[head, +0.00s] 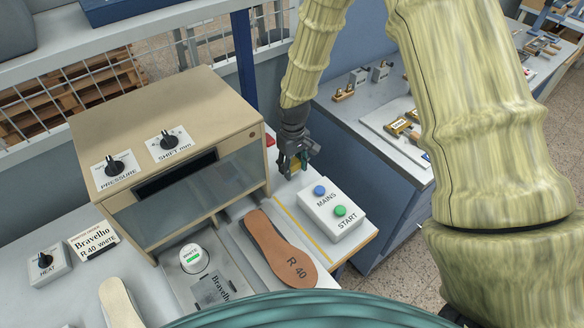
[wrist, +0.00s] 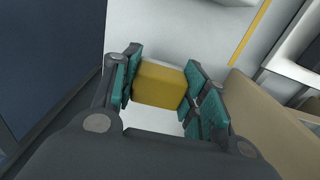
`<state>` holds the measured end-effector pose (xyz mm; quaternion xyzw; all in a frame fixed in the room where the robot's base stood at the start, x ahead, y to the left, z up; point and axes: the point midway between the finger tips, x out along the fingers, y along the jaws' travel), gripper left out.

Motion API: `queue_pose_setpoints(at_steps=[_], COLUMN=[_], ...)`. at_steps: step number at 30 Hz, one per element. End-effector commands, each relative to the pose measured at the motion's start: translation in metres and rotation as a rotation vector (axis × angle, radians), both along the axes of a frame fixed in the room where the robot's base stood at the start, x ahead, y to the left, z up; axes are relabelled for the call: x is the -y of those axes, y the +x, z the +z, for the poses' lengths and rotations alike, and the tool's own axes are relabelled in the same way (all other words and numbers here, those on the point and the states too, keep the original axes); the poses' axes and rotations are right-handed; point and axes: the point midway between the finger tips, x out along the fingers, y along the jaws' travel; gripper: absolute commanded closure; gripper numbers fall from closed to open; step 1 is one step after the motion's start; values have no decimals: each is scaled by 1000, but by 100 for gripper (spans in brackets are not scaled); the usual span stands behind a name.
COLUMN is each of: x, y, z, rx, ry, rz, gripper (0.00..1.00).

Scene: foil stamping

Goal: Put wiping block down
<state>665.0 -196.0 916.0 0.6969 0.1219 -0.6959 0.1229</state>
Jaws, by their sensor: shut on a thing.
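The wiping block (wrist: 160,85) is a yellow block between the teal-padded fingers of my gripper (wrist: 163,92) in the wrist view. My gripper is shut on it. In the head view my gripper (head: 294,168) hangs over the white bench top, right of the beige stamping machine (head: 180,150) and behind the MAINS/START button box (head: 332,209). Only a small yellowish part of the block shows there, between the fingers. A pale surface shows beneath the block in the wrist view. I cannot tell whether the block touches it.
A brown R 40 insole (head: 277,248) lies in front of the machine, left of a yellow line (head: 306,234). A small red thing (head: 270,141) is at the machine's right rear. A second bench (head: 345,105) with tools stands to the right, across a gap.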

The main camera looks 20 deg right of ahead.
Motion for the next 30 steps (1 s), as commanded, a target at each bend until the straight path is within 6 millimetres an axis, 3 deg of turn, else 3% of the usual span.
queue_pose_setpoints(at_steps=[6,19,20,23,30], x=[-1,0,-1,-1,0], y=[1,1,1,1,1], z=[-17,-23,-22,-22,-22], rx=[0,1,1,1,1], ry=[-1,0,0,0,0], rz=[1,0,0,0,0], gripper=[82,82,52,34,34])
